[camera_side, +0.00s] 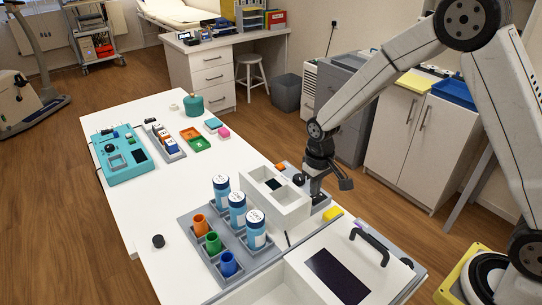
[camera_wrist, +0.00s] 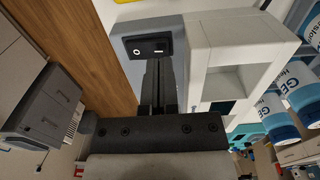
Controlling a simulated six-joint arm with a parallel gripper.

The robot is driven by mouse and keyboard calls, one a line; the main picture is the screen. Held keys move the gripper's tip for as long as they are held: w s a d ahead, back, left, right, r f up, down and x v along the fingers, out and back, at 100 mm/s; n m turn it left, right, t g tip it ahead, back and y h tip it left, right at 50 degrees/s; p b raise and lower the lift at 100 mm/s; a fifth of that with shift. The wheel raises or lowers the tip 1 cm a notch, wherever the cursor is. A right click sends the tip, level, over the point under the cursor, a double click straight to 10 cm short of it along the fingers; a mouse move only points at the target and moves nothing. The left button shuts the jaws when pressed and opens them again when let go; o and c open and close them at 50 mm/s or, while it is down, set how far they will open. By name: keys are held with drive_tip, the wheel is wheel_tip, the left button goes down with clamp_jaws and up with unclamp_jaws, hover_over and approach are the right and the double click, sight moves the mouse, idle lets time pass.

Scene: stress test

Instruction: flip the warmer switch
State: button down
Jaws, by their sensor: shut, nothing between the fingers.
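In the wrist view the black rocker switch (camera_wrist: 148,47), marked with a circle on the left and a bar on the right, sits on a grey face beside a white housing (camera_wrist: 235,35). My gripper (camera_wrist: 158,62) is shut and empty, its fingertips just below the switch's right half in the picture. I cannot tell whether they touch it, or which side is pressed. In the side view my gripper (camera_side: 317,199) is low at the right end of the white unit (camera_side: 289,207) with square openings. The switch cannot be made out there.
Several blue-and-white bottles (camera_side: 237,211) and coloured cups (camera_side: 213,242) stand in a grey rack left of the white unit. A lidded box with a black handle (camera_side: 370,246) is in front. A yellow block (camera_side: 333,213) lies close to my gripper.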

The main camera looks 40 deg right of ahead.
sight(315, 198)
drive_tip(key=shift+f, duration=0.95)
idle(0.8)
drive_tip(key=shift+r, duration=3.55)
drive_tip(key=shift+s, duration=0.1)
drive_tip(key=s+d+r+t, duration=0.2)
drive_tip(key=s, duration=1.2)
drive_tip(key=shift+t, duration=0.3)
